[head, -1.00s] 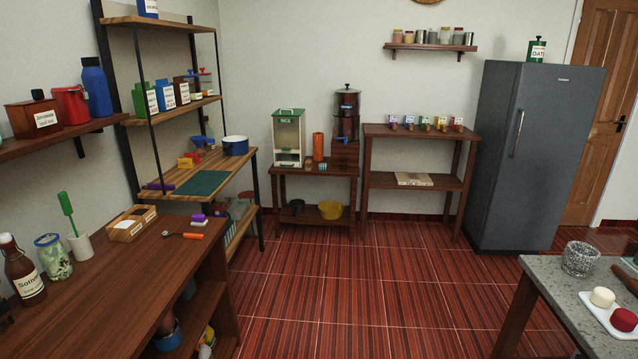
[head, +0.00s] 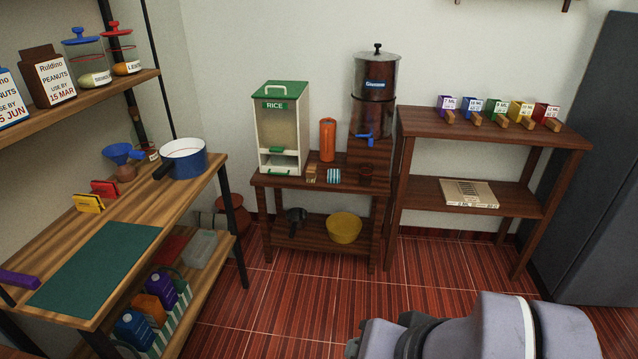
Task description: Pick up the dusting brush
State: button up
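I cannot make out a dusting brush in the head view. A purple object (head: 18,279) lies at the left edge of the wooden shelf unit, but I cannot tell what it is. A grey part of my own arm shows at the bottom right. My gripper's fingers are not in the picture.
The wooden shelf (head: 185,211) on the left holds a green mat (head: 92,266), a blue pot (head: 190,160) and small boxes. A rice dispenser (head: 282,130) and a metal water filter (head: 375,95) stand on tables at the back. A dark fridge (head: 590,190) stands right. Striped floor is clear between.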

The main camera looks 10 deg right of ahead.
aim_at(312, 169)
jog(key=z, duration=0.4)
jog(key=i+z, duration=0.1)
jog(key=z, duration=0.25)
jog(key=j+z, duration=0.1)
jog(key=z, duration=0.3)
jog(key=i+j+z, duration=0.1)
jog(key=z, duration=0.3)
jog(key=u, duration=1.6)
jog(key=i+u, duration=0.1)
jog(key=i, duration=0.4)
jog(key=i+l+u, duration=0.1)
jog(key=i, duration=0.4)
jog(key=i+l+u, duration=0.1)
jog(key=i, duration=0.4)
jog(key=i+l+u, duration=0.1)
jog(key=i+l, duration=0.2)
jog(key=i, duration=0.2)
jog(key=i+l+u, duration=0.1)
jog(key=i, duration=0.4)
jog(key=i+l+u, duration=0.15)
jog(key=i+l, duration=0.25)
jog(key=i, duration=0.1)
